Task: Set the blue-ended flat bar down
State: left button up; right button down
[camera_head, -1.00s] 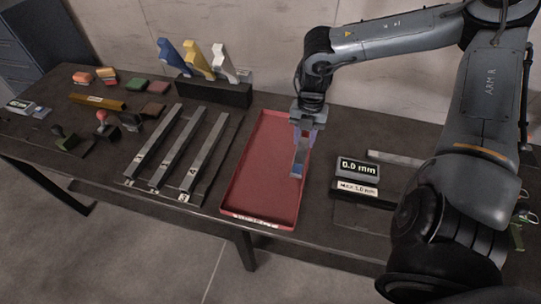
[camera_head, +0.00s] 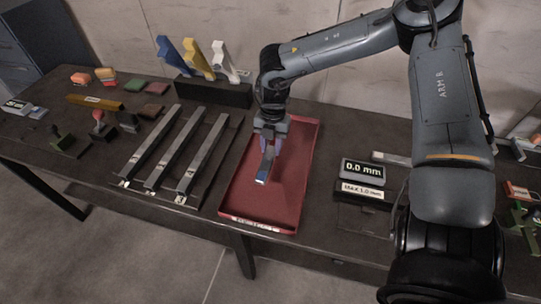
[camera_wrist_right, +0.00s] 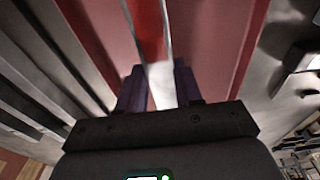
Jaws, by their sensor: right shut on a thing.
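The blue-ended flat bar (camera_head: 264,170) hangs below my right gripper (camera_head: 269,147), over the red tray (camera_head: 285,203). Its blue end points down toward the tray's left half. My right gripper is shut on the bar. In the right wrist view, the pale, shiny bar (camera_wrist_right: 161,82) sits between the dark fingers and the red tray floor shows behind it. I cannot tell whether the bar's low end touches the tray. My left gripper is not in view.
A rack of several long grey bars (camera_head: 160,157) lies left of the tray. A display reading 0.0 mm (camera_head: 362,171) stands to its right. A dark block with coloured handles (camera_head: 208,91) stands behind. The tray's front part is empty.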

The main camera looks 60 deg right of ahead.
aim_at(271, 148)
jog(key=shift+w, duration=0.15)
jog(key=shift+a+f+b, duration=0.1)
jog(key=shift+f+b, duration=0.5)
jog(key=shift+f, duration=1.4)
jog(key=shift+f, duration=0.15)
jog(key=c, duration=1.2)
grip_release()
jog(key=shift+f, duration=0.15)
jog(key=o, duration=0.4)
jog(key=shift+o, duration=0.2)
jog(key=shift+r, duration=0.2)
